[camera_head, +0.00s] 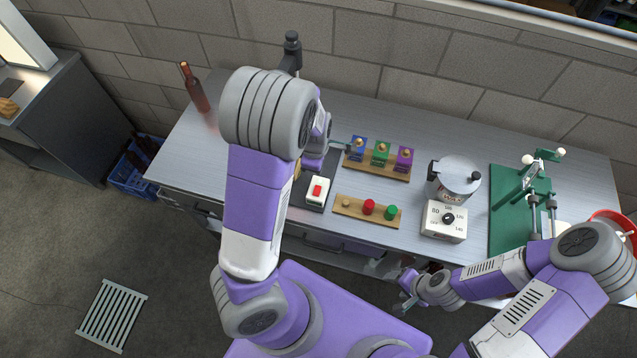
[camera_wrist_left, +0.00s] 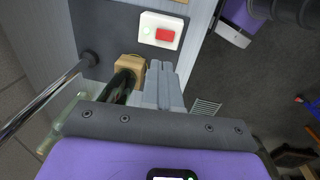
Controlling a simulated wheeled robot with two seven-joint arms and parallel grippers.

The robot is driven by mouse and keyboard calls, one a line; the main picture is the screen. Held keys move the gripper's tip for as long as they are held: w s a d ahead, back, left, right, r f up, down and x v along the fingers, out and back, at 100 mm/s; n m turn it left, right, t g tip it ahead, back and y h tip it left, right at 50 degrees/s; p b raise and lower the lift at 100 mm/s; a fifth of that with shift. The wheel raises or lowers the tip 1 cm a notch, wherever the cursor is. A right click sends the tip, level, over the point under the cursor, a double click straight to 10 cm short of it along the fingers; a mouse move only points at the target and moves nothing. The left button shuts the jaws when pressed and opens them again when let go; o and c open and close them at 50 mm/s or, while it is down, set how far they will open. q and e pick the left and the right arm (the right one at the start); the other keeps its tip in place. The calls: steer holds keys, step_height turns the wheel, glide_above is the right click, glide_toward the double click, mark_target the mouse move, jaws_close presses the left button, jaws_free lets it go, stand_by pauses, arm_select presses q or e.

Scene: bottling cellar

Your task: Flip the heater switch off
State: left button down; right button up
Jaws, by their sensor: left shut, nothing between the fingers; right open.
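The likely heater switch is a white box with a red rocker (camera_head: 317,191), on a dark plate at the front middle of the bench. In the left wrist view the white box (camera_wrist_left: 147,19) shows the red rocker and a small pale green lamp beside it. My left gripper (camera_wrist_left: 162,66) is shut and empty, its fingertips just short of the box in that view and apart from it in the picture. In the head view my left arm hides its fingertips. My right gripper (camera_head: 408,295) is open and empty, low by the bench's front edge.
Behind the box stand blue, green and purple blocks on a wooden board (camera_head: 376,170). Right of it are a board with red and green knobs (camera_head: 350,208), a dial box (camera_head: 443,237) and a metal pot (camera_head: 453,182). A wooden block (camera_wrist_left: 130,67) and bottle lie beside my left fingers.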

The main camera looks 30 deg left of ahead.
mark_target(319, 188)
arm_select(q)
steer(key=f, duration=0.4)
steer(key=w+f+b, duration=0.1)
steer(key=f, duration=0.8)
steer(key=shift+w+a+f+b, duration=0.15)
steer(key=shift+w+f+b, duration=0.15)
steer(key=shift+w+f, duration=0.05)
arm_select(e)
steer(key=shift+f, duration=0.85)
